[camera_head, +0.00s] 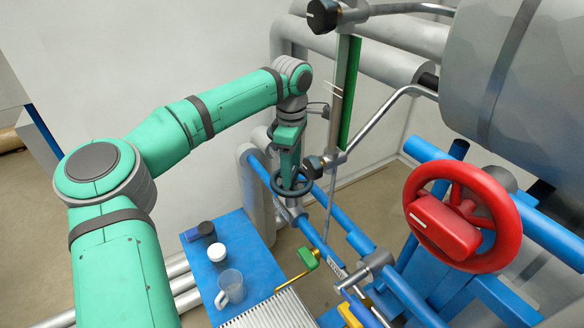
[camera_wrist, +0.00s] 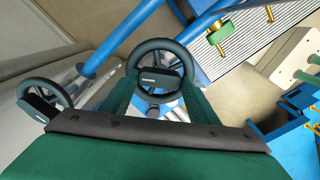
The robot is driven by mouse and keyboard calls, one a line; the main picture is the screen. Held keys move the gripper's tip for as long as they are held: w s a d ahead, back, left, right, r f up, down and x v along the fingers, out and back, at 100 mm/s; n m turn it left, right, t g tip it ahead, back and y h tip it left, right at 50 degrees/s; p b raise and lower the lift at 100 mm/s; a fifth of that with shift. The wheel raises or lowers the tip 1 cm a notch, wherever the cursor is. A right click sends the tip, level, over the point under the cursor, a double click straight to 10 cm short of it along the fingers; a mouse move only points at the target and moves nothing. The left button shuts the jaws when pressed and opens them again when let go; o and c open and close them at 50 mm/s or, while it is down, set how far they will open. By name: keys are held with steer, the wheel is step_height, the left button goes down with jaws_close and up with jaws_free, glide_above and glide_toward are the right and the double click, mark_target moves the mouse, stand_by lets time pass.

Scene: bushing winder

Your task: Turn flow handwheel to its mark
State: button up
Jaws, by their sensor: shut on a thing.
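A black handwheel (camera_head: 291,194) sits on the blue pipework, below the end of my arm. I cannot read a label that says it is the flow one. My gripper (camera_head: 289,178) points down at this wheel and is shut on it. In the wrist view, the green fingers of my gripper (camera_wrist: 160,92) stand on either side of the handwheel's hub block (camera_wrist: 160,77). The block carries a small pale line. Part of the wheel's lower side is hidden by my gripper. I cannot make out a target mark beside the wheel.
A large red handwheel (camera_head: 507,220) stands at the right. A second black handwheel (camera_wrist: 37,104) is at the left of the wrist view. A green-handled valve (camera_head: 308,259) and a blue table (camera_head: 256,266) with a mug (camera_head: 230,287) are below. Grey bent rods (camera_head: 385,120) run near my arm.

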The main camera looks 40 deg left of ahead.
steer(key=m, duration=0.4)
steer(key=shift+m, duration=2.1)
steer(key=o, duration=1)
steer(key=shift+s, duration=0.15)
steer(key=shift+o, duration=0.2)
